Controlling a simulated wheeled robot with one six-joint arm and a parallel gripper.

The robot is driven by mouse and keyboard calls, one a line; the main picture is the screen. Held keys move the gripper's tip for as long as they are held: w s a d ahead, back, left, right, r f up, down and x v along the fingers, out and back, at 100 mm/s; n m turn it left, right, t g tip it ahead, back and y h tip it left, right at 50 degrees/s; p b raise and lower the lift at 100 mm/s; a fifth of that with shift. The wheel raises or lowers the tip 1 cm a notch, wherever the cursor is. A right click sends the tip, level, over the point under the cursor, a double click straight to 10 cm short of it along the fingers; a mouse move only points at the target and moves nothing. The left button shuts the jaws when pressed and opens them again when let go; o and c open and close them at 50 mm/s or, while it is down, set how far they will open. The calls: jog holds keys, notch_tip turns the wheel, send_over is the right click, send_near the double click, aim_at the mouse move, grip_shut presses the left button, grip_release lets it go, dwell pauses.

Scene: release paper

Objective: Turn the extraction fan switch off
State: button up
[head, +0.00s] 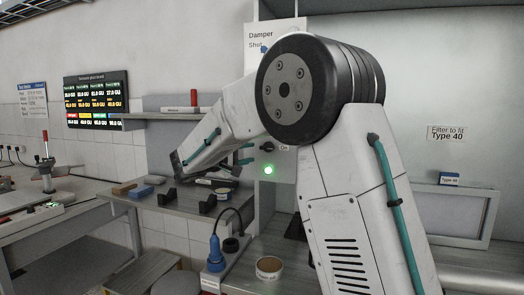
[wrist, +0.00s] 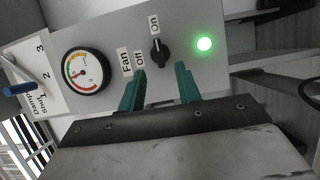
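The fan switch is a black rotary knob (wrist: 158,52) on a grey panel (wrist: 125,35), between labels reading "Off" and "On", beside the word "Fan". In the head view the knob (head: 267,147) shows next to the "On" label, partly beside my arm. A green lamp (wrist: 204,44) is lit on the panel; it also glows in the head view (head: 268,170). My gripper (wrist: 161,72) has two teal fingers, apart with nothing between them, just short of the knob. Whether a fingertip touches the knob I cannot tell.
A shelf (head: 172,200) with small items lies below.

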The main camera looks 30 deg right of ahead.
aim_at(265, 148)
jog(key=x, duration=0.7)
jog(key=shift+w+d+r, duration=0.1)
jog(key=shift+w+d, duration=0.2)
jog(key=shift+w, duration=0.1)
grip_shut()
